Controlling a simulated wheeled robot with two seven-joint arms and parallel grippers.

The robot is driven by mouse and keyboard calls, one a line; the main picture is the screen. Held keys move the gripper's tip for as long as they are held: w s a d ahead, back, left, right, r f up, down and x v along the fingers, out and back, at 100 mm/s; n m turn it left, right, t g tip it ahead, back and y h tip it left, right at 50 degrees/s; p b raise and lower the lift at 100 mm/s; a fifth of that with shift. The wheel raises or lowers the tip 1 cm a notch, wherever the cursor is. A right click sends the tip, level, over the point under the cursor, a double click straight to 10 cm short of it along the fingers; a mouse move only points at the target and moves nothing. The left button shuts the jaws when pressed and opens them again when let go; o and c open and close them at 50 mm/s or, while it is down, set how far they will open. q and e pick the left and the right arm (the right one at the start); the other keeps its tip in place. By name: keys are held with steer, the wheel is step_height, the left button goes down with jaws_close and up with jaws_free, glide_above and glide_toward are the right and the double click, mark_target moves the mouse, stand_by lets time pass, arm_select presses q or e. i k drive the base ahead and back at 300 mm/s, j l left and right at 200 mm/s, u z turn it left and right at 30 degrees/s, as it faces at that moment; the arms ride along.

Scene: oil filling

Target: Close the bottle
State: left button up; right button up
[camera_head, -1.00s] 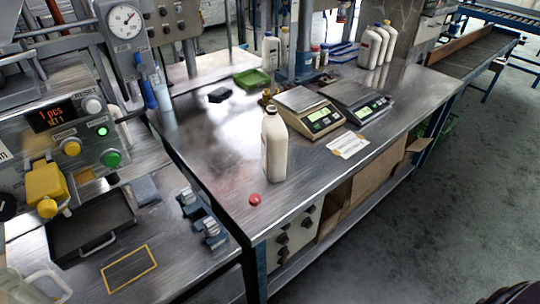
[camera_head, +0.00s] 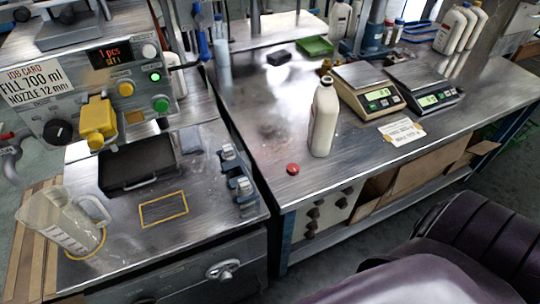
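The white bottle (camera_head: 324,118) stands upright and uncapped near the front left of the steel table (camera_head: 262,108). A small red cap (camera_head: 292,169) lies on the table near its front left corner, to the left of the bottle's base and apart from it. Dark, smooth parts of my own body show at the lower right. Neither gripper's fingers are in view.
Two scales (camera_head: 377,97) stand right of the bottle, with a paper label (camera_head: 401,131) in front. Several white bottles (camera_head: 452,28) and a green tray (camera_head: 315,46) are at the back. A filling machine (camera_head: 90,90) and a clear jug (camera_head: 62,222) are at left.

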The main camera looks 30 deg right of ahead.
mark_target(325, 109)
steer(key=k+l+u, duration=0.15)
steer(key=l, duration=0.3)
steer(key=k+l+u, duration=0.2)
steer(key=l, duration=0.2)
steer(key=l+u, duration=0.15)
steer(key=l, duration=0.3)
steer(key=k+l+u, duration=0.2)
steer(key=l, duration=0.15)
steer(key=k+l+u, duration=0.15)
steer(key=l, duration=0.2)
steer(key=k+l, duration=0.35)
steer(key=l, duration=0.2)
steer(key=k+l, duration=0.4)
steer(key=l, duration=0.15)
